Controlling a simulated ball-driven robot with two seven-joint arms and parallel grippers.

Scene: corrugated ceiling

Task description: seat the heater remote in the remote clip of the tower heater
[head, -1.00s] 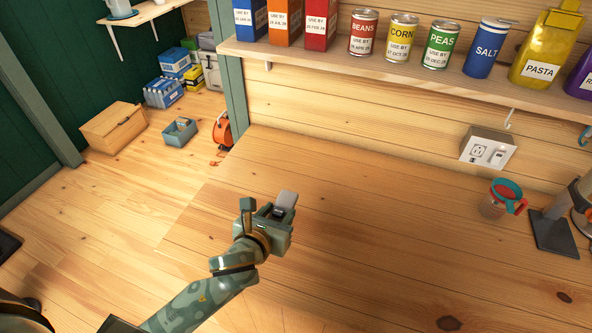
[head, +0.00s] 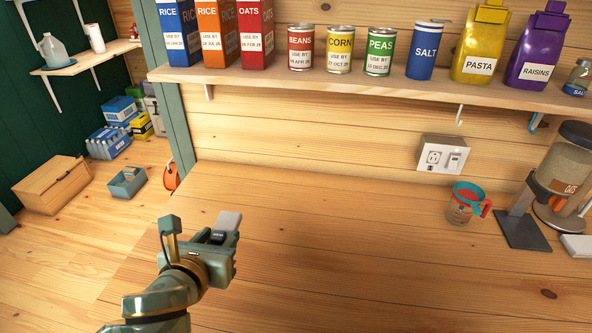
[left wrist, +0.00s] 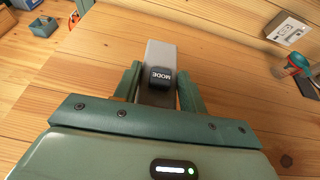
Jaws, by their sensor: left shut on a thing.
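The heater remote (head: 229,220) is a slim grey bar with a black button; in the left wrist view the remote (left wrist: 160,56) shows the word MODE on that button. My left gripper (head: 216,240) is shut on the remote, which sticks out beyond the fingers. In the left wrist view the two green fingers (left wrist: 160,88) lie along either side of it. The gripper is above the left part of the wooden counter. The tower heater and its remote clip are not in view. My right gripper is not in view.
The counter (head: 330,260) is clear in the middle. A wall outlet (head: 442,155) and a food shelf (head: 350,83) are behind. A wooden box (head: 52,186) is on the floor at left.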

